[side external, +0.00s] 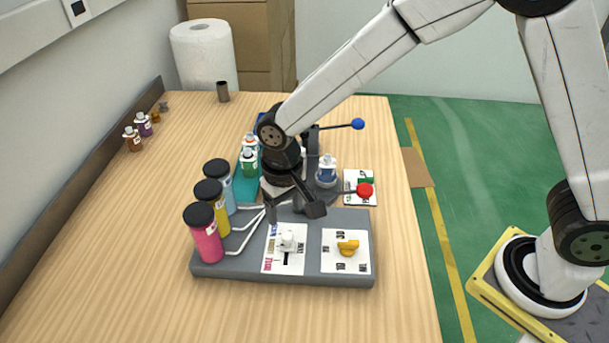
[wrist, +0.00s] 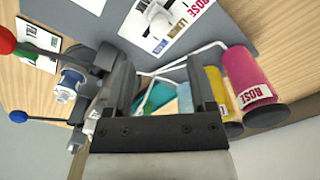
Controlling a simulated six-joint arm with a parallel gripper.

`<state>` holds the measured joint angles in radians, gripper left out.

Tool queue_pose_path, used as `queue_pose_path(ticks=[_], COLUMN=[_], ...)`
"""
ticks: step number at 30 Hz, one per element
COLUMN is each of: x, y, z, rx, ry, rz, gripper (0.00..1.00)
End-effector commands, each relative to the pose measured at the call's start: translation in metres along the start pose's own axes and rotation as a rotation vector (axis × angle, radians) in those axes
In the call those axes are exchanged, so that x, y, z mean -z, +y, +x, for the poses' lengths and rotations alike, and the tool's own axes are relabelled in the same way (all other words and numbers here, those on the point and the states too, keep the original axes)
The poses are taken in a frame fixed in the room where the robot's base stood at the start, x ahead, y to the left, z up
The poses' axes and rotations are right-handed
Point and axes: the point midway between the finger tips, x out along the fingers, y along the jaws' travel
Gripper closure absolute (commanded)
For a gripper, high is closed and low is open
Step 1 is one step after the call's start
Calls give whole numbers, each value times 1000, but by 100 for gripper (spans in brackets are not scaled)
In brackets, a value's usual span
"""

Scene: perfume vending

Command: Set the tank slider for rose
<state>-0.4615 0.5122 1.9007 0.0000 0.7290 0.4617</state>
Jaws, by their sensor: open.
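The tank slider is a white knob (side external: 287,240) on a white card (side external: 278,268) on the grey base. Its dark slot shows below the knob, towards the pink label. The knob sits near the upper to middle labels; its exact position is unclear. The wrist view shows the knob (wrist: 158,17) beyond my fingertips and the pink ROSE label (wrist: 199,9) to its right. The pink rose tank (side external: 206,238) stands at the base's left; it also shows in the wrist view (wrist: 247,75). My gripper (side external: 295,212) is open and empty, just behind and above the card.
Yellow (side external: 217,217) and blue (side external: 219,185) tanks stand behind the pink one, with white tubes. A yellow dial (side external: 347,247) is right of the slider. A red-knobbed lever (side external: 365,190) and a bottle (side external: 326,171) are behind. The front table is clear.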

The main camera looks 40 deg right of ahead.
Motion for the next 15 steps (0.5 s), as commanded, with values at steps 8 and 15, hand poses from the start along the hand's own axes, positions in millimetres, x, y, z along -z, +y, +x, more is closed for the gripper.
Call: queue_pose_path(ticks=[8,15], x=[0,0], y=[1,1], z=[19,47], rx=[-1,-1], ry=[-2,-2], rz=[0,0], gripper=[29,29])
